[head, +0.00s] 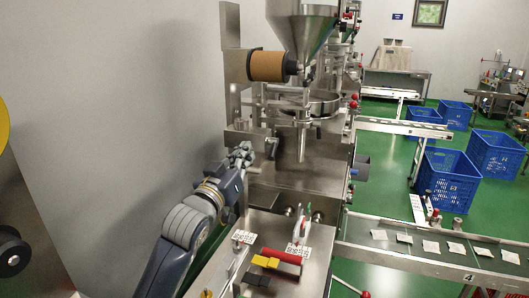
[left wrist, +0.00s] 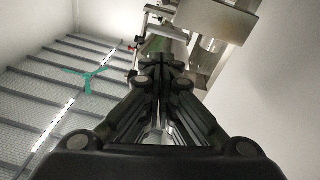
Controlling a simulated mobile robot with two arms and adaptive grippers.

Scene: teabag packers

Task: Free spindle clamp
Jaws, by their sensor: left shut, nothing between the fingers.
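My left gripper (head: 243,150) is at the left side of the packing machine, beside a metal bracket (head: 246,138) below the brown film roll (head: 268,66). Its fingers are shut and empty; in the left wrist view the closed fingertips (left wrist: 161,62) point toward metal machine parts (left wrist: 165,28). The roll sits on a spindle with a dark hub (head: 291,66) at its right end. I cannot clearly single out the spindle clamp. My right gripper does not show.
A steel bench (head: 223,284) in front holds a red-handled tool (head: 281,256), yellow blocks (head: 265,262) and white labelled pieces (head: 298,250). A conveyor (head: 375,250) with teabags runs right. Blue crates (head: 448,176) stand on the green floor. A plain wall is at left.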

